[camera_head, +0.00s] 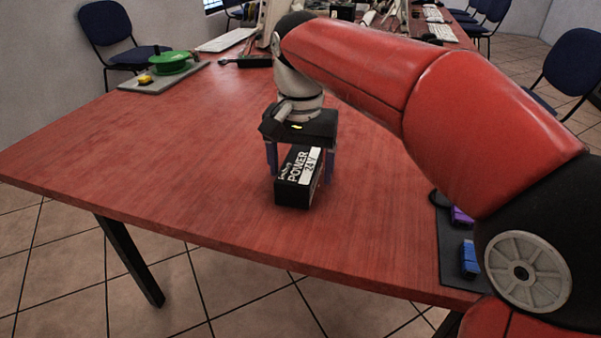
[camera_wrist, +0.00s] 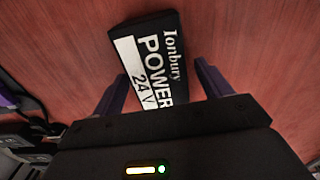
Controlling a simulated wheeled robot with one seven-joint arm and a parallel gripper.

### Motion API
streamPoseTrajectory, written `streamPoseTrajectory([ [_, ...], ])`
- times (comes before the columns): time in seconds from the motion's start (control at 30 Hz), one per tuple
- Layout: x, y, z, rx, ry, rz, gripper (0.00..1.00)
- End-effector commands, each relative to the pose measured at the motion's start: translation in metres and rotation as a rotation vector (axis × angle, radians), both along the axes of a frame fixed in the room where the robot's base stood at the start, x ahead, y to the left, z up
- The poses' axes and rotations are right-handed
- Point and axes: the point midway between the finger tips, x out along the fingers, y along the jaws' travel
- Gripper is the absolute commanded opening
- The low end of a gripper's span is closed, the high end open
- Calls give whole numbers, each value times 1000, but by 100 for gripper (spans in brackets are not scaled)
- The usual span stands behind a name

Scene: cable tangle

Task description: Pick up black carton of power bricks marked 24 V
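The carton's rear end is hidden by my gripper.
A grey mat (camera_head: 165,75) with a green round object (camera_head: 170,62) and a small yellow item lies at the back left. A dark mat (camera_head: 455,250) with a blue item (camera_head: 469,259) and a purple item (camera_head: 461,215) lies at the right. The table's left part is clear.

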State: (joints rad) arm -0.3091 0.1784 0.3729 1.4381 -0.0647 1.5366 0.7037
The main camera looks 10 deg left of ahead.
Motion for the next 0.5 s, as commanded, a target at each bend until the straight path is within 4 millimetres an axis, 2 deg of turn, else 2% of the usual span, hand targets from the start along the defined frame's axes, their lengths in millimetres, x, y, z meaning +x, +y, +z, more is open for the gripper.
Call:
streamPoseTrajectory([
  [0.07, 0, 0, 0, 0, 0, 0, 66],
  [0.4, 0, 0, 0, 0, 0, 0, 22],
  [0.5, 0, 0, 1, 0, -1, 0, 19],
])
